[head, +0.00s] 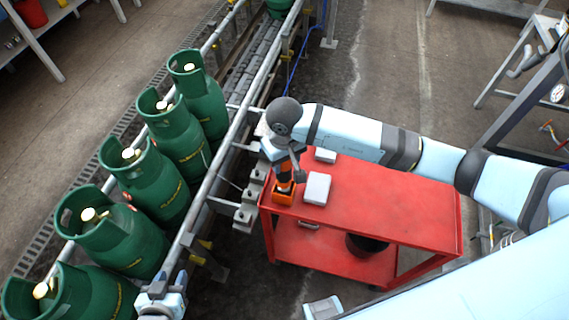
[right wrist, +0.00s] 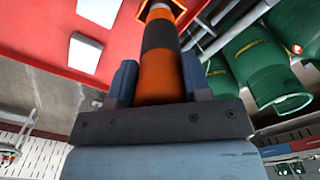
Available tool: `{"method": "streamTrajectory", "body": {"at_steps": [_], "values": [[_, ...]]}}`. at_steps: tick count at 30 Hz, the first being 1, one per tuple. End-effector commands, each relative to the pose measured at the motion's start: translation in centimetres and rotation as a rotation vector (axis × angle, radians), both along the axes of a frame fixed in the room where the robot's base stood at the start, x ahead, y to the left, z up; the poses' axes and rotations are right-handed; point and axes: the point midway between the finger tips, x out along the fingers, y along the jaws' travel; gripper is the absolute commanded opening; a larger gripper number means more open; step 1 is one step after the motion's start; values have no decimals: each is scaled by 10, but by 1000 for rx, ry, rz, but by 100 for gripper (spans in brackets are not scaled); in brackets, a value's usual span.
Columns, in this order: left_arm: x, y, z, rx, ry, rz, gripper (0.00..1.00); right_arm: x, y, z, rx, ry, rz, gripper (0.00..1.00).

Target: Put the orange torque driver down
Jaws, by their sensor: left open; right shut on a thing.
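The orange torque driver (head: 285,176), orange with a dark band, is upright at the left end of the red cart (head: 395,205). Its lower end is at an orange-edged square block (head: 283,198) on the cart top; I cannot tell whether it rests there. My right gripper (head: 291,162) is shut on the driver from above. The right wrist view shows the driver (right wrist: 158,75) between both fingers, its far end at the orange-edged square. My left gripper (head: 160,304) is open at the bottom edge, beside the gas cylinders and away from the driver; its fingers show only partly.
A larger pale box (head: 318,188) and a smaller one (head: 326,156) lie on the cart near the driver. The cart's right side is clear. Several green cylinders (head: 180,138) stand on the conveyor to the left, its rail (head: 222,160) close to the cart. A black bucket (head: 366,245) is on the lower shelf.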

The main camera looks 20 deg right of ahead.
Motion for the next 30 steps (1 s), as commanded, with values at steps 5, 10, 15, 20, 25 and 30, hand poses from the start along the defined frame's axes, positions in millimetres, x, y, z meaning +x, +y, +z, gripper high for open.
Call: {"method": "streamTrajectory", "body": {"at_steps": [5, 10, 15, 20, 25, 30], "values": [[0, 0, 5, 0, 0, 0, 43, 0, 0, -23, 0, 3, -1, 6], [0, 0, 6, -1, -3, 0, 43, 1, 0, -26, 0, -1, 1, 6], [1, 0, 5, -2, -6, 0, 43, 1, 0, -28, 0, -1, 1, 6], [1, 0, 4, -2, -6, 0, 43, 0, 0, -30, 1, 1, 0, 60], [1, -1, 4, -2, -6, 0, 43, 0, 0, -30, 0, 1, 0, 70], [0, -1, 5, -2, -4, -1, 43, 0, 0, -28, 1, 1, 0, 70]]}}
